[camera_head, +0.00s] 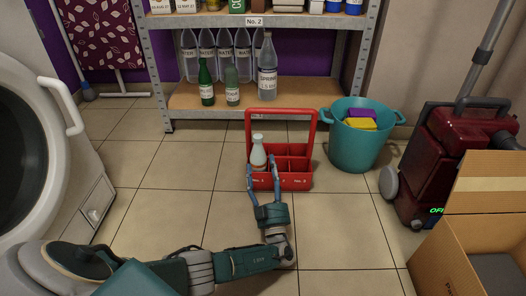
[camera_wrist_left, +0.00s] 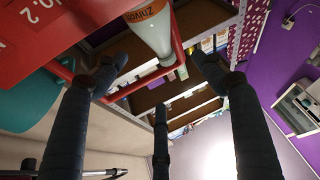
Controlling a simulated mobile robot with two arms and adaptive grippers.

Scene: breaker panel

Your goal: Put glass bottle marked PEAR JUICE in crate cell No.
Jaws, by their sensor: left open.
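A red crate (camera_head: 310,150) with a tall handle and several cells stands on the floor. A pale bottle (camera_head: 258,153) stands upright, seemingly in its front left cell, above the "No. 1" mark; its base is hidden. In the left wrist view the pale bottle (camera_wrist_left: 152,38) has an orange-red label, only partly legible, and a red crate wall (camera_wrist_left: 35,35) reads "No. 2". My left gripper (camera_head: 262,172) is open at the crate's front, its fingers apart near the bottle. I cannot read PEAR JUICE on any bottle. My right gripper is not in view.
A teal bucket (camera_head: 357,148) stands right of the crate, then a red machine (camera_head: 435,150) and cardboard box (camera_head: 445,262). Floor left of the crate is clear.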

